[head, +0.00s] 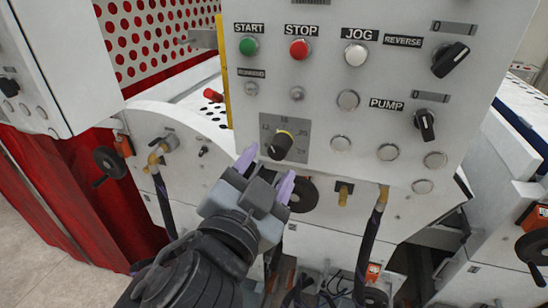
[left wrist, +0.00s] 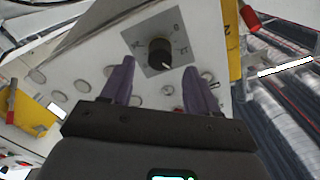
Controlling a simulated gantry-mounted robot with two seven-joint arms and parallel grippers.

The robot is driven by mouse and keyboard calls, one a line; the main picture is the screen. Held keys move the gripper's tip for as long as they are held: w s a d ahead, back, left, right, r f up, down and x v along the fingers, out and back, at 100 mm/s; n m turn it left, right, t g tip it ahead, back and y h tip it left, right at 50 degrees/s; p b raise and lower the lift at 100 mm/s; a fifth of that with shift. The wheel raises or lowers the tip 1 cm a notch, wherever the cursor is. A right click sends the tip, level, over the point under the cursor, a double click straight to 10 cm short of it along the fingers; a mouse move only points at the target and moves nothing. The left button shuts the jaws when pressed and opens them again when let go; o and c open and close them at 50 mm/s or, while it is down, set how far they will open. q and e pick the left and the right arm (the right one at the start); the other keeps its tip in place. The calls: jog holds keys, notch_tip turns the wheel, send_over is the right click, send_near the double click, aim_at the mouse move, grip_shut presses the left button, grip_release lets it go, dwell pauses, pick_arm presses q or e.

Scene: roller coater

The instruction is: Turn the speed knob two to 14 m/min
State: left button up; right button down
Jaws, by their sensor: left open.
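A black knob (head: 281,145) with a pale pointer sits on a grey square dial plate (head: 299,127) low on the white control panel. In the left wrist view the knob (left wrist: 159,52) and its plate (left wrist: 180,61) lie ahead, beyond and between the purple fingertips. The dial marks are too small to read surely. My left gripper (head: 266,172) is open just below the knob, with one finger on each side, and does not hold it. In the left wrist view my left gripper (left wrist: 164,72) is open and empty. My right gripper is out of view.
A green START button (head: 249,46), a red STOP button (head: 299,49) and a white JOG button (head: 356,54) sit above the knob. Black switches for reverse (head: 450,60) and pump (head: 425,124) are at right. A handwheel (head: 303,195) and hoses are below the panel.

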pick_arm(q)
jog(key=v, duration=0.5)
jog(key=shift+s+a, duration=0.15)
jog(key=shift+s, duration=0.2)
jog(key=s+a+f+n+g+y+p, duration=0.1)
jog(key=a+f+n+g+p, duration=0.2)
jog(key=f, duration=0.9)
jog(key=s+a+f+n+g+y+p, duration=0.15)
jog(key=f+g, duration=0.25)
jog(key=f, duration=0.8)
jog(key=s+a+f+n+g+y+p, duration=0.35)
jog(key=s+a+f+g, duration=0.35)
jog(key=s+a+f, duration=0.8)
notch_tip(320, 180, down, 27)
jog(key=d+h+b, duration=0.1)
jog(key=b, duration=2.4)
